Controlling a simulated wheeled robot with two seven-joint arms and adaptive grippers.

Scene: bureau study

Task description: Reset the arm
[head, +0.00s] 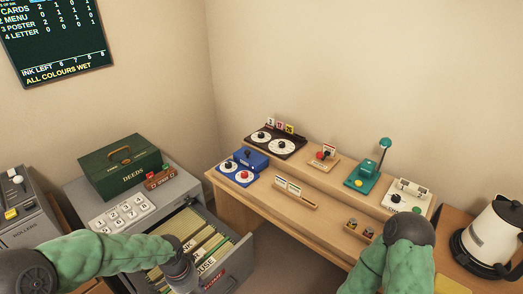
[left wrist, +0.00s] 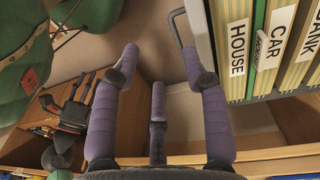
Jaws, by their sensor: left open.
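My left arm (head: 130,250) in its green sleeve reaches in from the left, its wrist over the open file drawer (head: 234,273). My left gripper (left wrist: 158,72) shows in the left wrist view with its purple fingers spread and nothing between them. The drawer's folders, labelled HOUSE (left wrist: 238,48) and CAR (left wrist: 276,38), stand to the right of the fingers. My right arm (head: 400,255) is at the lower right, in front of the desk.
A grey cabinet holds the drawer, with a green DEEDS box (head: 120,168) and a keypad (head: 122,213) on top. A white kettle (head: 492,238) stands far right. A board (head: 55,40) hangs on the wall.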

